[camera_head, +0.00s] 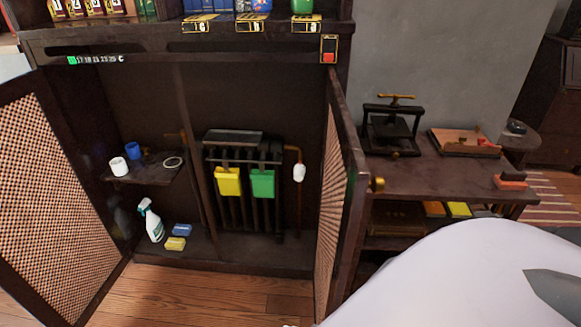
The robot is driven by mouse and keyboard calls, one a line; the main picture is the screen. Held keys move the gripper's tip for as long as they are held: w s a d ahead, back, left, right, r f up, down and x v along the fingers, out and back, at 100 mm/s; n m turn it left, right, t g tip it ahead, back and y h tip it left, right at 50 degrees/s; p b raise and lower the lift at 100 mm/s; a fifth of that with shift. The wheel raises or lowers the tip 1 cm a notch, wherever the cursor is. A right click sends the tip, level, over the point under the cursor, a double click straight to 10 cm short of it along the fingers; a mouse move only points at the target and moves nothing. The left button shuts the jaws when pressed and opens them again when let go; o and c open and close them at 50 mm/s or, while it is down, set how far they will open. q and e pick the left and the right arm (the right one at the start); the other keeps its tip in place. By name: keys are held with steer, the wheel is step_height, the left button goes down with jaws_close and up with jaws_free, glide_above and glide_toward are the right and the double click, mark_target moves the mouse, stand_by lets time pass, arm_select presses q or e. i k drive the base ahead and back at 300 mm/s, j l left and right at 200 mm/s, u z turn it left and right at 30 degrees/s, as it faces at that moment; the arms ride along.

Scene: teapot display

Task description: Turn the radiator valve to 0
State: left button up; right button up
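A dark ribbed radiator (238,150) stands inside the open cabinet, in the middle of the view. A white valve knob (299,173) sits on a copper-coloured pipe just right of the radiator, close to the open right door. The knob is too small to read any number on it. A yellow container (228,182) and a green container (263,183) hang on the radiator's front. Neither of my grippers is in view. A large white part of my own body fills the lower right.
The left cabinet door (45,200) and right door (335,200) stand open. A shelf (150,177) holds a white cup (118,166) and a blue cup (132,150). A side table (420,180) bears a press (390,128).

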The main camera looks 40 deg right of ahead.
mark_target(299, 169)
steer(key=i+j+z, duration=0.15)
steer(key=z, duration=0.3)
steer(key=i+j+z, duration=0.1)
steer(key=z, duration=1)
steer(key=k, duration=0.4)
steer(key=k+z, duration=0.15)
steer(key=z, duration=0.25)
steer(key=k+z, duration=0.15)
steer(key=z, duration=0.25)
steer(key=i+j+z, duration=0.1)
steer(key=z, duration=0.35)
steer(key=j+z, duration=0.15)
steer(key=z, duration=0.3)
steer(key=i+j, duration=0.1)
steer(key=j, duration=0.35)
steer(key=i+j, duration=0.1)
steer(key=j, duration=0.35)
steer(key=i+j, duration=0.15)
steer(key=j, duration=0.35)
steer(key=i+j, duration=0.1)
steer(key=j, duration=0.35)
